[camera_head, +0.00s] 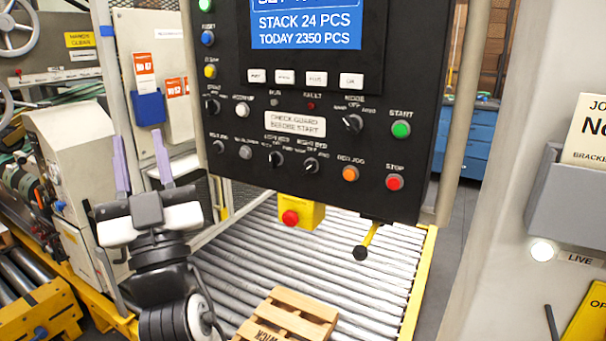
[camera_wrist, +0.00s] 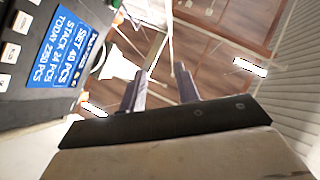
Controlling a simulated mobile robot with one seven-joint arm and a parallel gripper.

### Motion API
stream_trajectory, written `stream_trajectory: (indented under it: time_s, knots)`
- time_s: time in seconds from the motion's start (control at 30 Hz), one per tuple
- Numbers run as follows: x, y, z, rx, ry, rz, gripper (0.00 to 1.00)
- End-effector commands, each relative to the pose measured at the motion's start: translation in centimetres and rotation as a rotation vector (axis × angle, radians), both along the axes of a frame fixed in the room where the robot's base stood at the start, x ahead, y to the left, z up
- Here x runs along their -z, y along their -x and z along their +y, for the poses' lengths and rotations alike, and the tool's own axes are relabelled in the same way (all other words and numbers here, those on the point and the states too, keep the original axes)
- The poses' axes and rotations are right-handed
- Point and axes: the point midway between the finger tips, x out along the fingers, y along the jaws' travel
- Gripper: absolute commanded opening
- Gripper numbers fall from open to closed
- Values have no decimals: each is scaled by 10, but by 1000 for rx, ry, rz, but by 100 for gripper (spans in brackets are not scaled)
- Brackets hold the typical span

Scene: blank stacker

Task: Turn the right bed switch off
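The right bed switch (camera_head: 311,166) is a small black rotary knob in the lower row of the black control panel (camera_head: 235,125). Its label above reads "RIGHT BED". A similar knob, the left bed switch (camera_head: 276,158), is just to its left. The small pointer marks are too blurred to tell the setting. My gripper (camera_head: 139,138) points upward, left of the panel and well apart from the switch. Its two purple-grey fingers are spread with nothing between them; they also show in the wrist view (camera_wrist: 161,72). The right bed switch is not visible in the wrist view.
A green start button (camera_head: 401,129), orange jog button (camera_head: 350,174) and red stop button (camera_head: 395,183) are to the right. A yellow box with a red button (camera_head: 291,217) and a black-knobbed lever (camera_head: 361,252) are below. A pallet (camera_head: 290,318) lies on the rollers.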

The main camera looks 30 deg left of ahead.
Motion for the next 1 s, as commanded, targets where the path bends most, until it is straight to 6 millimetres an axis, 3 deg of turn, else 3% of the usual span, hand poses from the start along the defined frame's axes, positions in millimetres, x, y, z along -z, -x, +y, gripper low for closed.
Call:
stream_trajectory:
  time_s: [0.1,0.17,0.3,0.43,0.6,0.77,1.0]
  knots:
    - [19,-54,4,107,26,251,32]
    - [32,-80,-1,167,14,388,32]
    - [66,-127,-25,305,-79,702,32]
    - [95,-149,-49,409,-200,925,32]
    - [117,-156,-69,483,-311,1077,32]
    - [121,-164,-73,500,-334,1107,32]
    - [120,-206,-75,503,-331,1106,32]
